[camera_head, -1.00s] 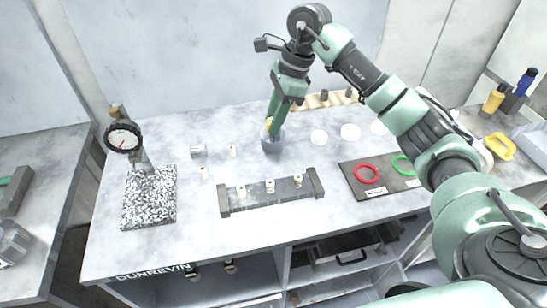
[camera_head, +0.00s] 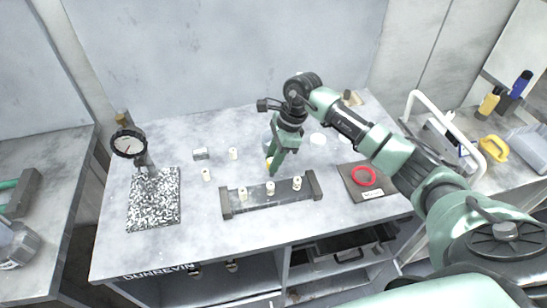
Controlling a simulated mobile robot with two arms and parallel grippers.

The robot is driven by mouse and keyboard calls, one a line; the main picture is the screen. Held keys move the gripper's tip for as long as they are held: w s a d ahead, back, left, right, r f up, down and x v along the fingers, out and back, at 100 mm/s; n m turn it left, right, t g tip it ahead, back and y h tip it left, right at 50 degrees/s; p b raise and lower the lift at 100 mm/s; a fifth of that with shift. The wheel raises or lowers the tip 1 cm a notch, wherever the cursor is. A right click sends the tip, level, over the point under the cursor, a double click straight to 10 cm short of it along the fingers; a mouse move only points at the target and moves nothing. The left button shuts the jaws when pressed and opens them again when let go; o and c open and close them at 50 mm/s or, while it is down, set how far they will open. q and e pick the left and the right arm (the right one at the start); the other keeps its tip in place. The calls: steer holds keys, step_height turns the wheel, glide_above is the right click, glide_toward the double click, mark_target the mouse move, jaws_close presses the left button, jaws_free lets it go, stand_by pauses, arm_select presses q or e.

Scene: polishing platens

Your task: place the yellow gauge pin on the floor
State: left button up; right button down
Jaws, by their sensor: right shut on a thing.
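My right gripper (camera_head: 271,170) points down over the worktable (camera_head: 180,255), just behind the dark rack (camera_head: 255,200). It is shut on the yellow gauge pin (camera_head: 268,164), of which only a small yellow part shows beside the fingers. The pin's lower end is hard to make out, so I cannot tell whether it touches the table. The grey-blue cup (camera_head: 266,143) stands behind the gripper, mostly hidden by it. My left gripper is not in view. The floor is barely visible below the table.
The rack bears cream pins; more cream pins (camera_head: 206,174) stand loose. Open shelves are below the table's front edge.

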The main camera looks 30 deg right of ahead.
steer(key=shift+f, duration=0.2)
steer(key=c, duration=1.1)
jaws_free()
steer(key=shift+c, duration=0.2)
steer(key=shift+r, duration=0.15)
